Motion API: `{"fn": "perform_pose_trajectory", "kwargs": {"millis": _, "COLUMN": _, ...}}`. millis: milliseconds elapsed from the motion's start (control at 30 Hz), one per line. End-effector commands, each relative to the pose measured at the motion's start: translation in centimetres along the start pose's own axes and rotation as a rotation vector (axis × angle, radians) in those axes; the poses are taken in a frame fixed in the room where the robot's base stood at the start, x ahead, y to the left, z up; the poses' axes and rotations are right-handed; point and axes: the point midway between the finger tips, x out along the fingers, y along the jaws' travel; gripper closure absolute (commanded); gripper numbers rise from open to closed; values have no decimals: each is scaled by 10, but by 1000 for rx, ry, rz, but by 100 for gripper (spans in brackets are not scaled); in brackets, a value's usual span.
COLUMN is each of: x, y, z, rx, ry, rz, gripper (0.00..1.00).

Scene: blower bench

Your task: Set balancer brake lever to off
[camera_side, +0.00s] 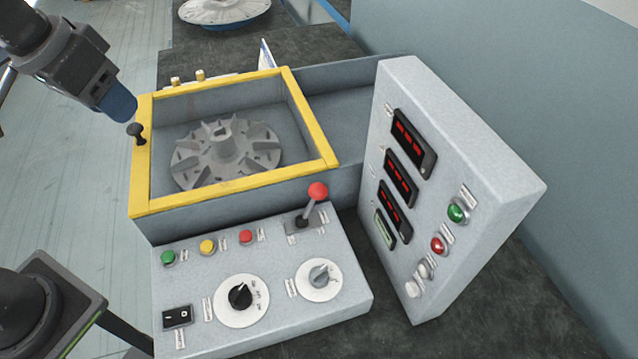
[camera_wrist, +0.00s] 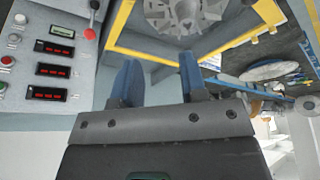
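The brake lever (camera_side: 313,205) is a grey stick with a red ball knob, at the back right of the sloped control panel (camera_side: 200,340). It leans up and to the right in the side view. Its label is too small to read. The lever's red knob also shows at the top left of the wrist view (camera_wrist: 90,34). My gripper (camera_side: 122,108) is above the left edge of the yellow-framed box, well apart from the lever. In the wrist view its two blue fingers (camera_wrist: 160,82) stand apart with nothing between them.
A yellow-framed clear lid (camera_side: 235,185) with a black knob (camera_side: 136,131) covers a grey impeller (camera_side: 228,150). A tall display box (camera_side: 440,190) stands right of the lever. Buttons, two dials (camera_side: 240,296) and a black switch (camera_side: 177,316) are on the panel. Space above is clear.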

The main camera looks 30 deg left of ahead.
Motion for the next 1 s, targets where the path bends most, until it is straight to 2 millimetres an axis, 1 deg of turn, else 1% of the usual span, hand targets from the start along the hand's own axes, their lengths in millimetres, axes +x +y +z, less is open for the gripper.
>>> {"fn": "perform_pose_trajectory", "kwargs": {"millis": 33, "x": 3, "y": 13, "z": -17, "rx": 15, "ry": -34, "rz": 8, "gripper": 56}}
{"fn": "perform_pose_trajectory", "kwargs": {"millis": 100, "x": 7, "y": 30, "z": -38, "rx": 27, "ry": -76, "rz": 15, "gripper": 49}}
{"fn": "perform_pose_trajectory", "kwargs": {"millis": 167, "x": 13, "y": 46, "z": -54, "rx": 37, "ry": -110, "rz": 18, "gripper": 44}}
{"fn": "perform_pose_trajectory", "kwargs": {"millis": 200, "x": 18, "y": 58, "z": -64, "rx": 44, "ry": -133, "rz": 19, "gripper": 41}}
{"fn": "perform_pose_trajectory", "kwargs": {"millis": 267, "x": 26, "y": 76, "z": -78, "rx": 56, "ry": -167, "rz": 19, "gripper": 41}}
{"fn": "perform_pose_trajectory", "kwargs": {"millis": 300, "x": 33, "y": 90, "z": -86, "rx": 63, "ry": -190, "rz": 17, "gripper": 41}}
{"fn": "perform_pose_trajectory", "kwargs": {"millis": 367, "x": 44, "y": 110, "z": -97, "rx": 75, "ry": -222, "rz": 14, "gripper": 41}}
{"fn": "perform_pose_trajectory", "kwargs": {"millis": 400, "x": 52, "y": 124, "z": -103, "rx": 83, "ry": -245, "rz": 10, "gripper": 41}}
{"fn": "perform_pose_trajectory", "kwargs": {"millis": 500, "x": 74, "y": 159, "z": -112, "rx": 101, "ry": -292, "rz": -2, "gripper": 41}}
{"fn": "perform_pose_trajectory", "kwargs": {"millis": 600, "x": 92, "y": 187, "z": -115, "rx": 116, "ry": -330, "rz": -15, "gripper": 41}}
{"fn": "perform_pose_trajectory", "kwargs": {"millis": 700, "x": 106, "y": 206, "z": -115, "rx": 124, "ry": -354, "rz": -26, "gripper": 41}}
{"fn": "perform_pose_trajectory", "kwargs": {"millis": 833, "x": 114, "y": 218, "z": -114, "rx": 130, "ry": -367, "rz": -33, "gripper": 41}}
{"fn": "perform_pose_trajectory", "kwargs": {"millis": 1000, "x": 127, "y": 218, "z": -109, "rx": 129, "ry": -372, "rz": -36, "gripper": 41}}
